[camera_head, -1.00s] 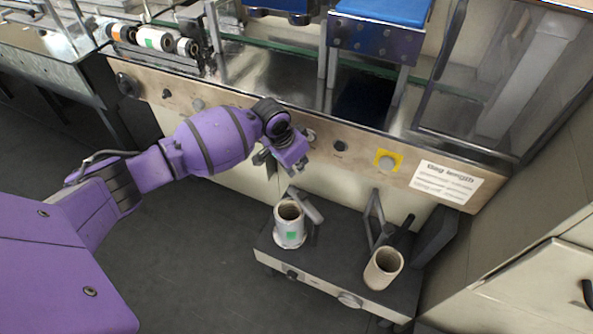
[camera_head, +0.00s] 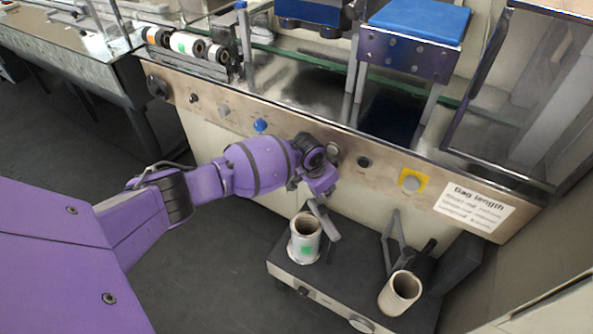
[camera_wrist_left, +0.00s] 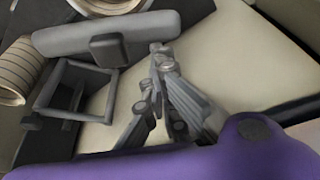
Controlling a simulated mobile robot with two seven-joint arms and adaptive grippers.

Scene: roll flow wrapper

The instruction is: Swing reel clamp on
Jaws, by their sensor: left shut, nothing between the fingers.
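A grey lever-like clamp (camera_head: 325,221) stands at the right side of a pale reel (camera_head: 304,250) with a green label on the low dark unit. In the left wrist view, a grey bar (camera_wrist_left: 100,34) with a dark knob, likely this clamp, crosses the upper left, beside part of a ridged roll (camera_wrist_left: 17,66). My left gripper (camera_head: 311,199) is just above the clamp and reel in the head view. Its fingers (camera_wrist_left: 158,78) are shut and empty, apart from the bar in the wrist picture; contact is hard to judge. My right gripper is in no view.
A second pale roll (camera_head: 400,292) stands to the right beside a grey frame (camera_head: 392,240). The machine's front panel (camera_head: 385,172) with several knobs and a yellow-backed button (camera_head: 413,181) runs behind my gripper. Open dark floor (camera_head: 215,285) lies left of the unit.

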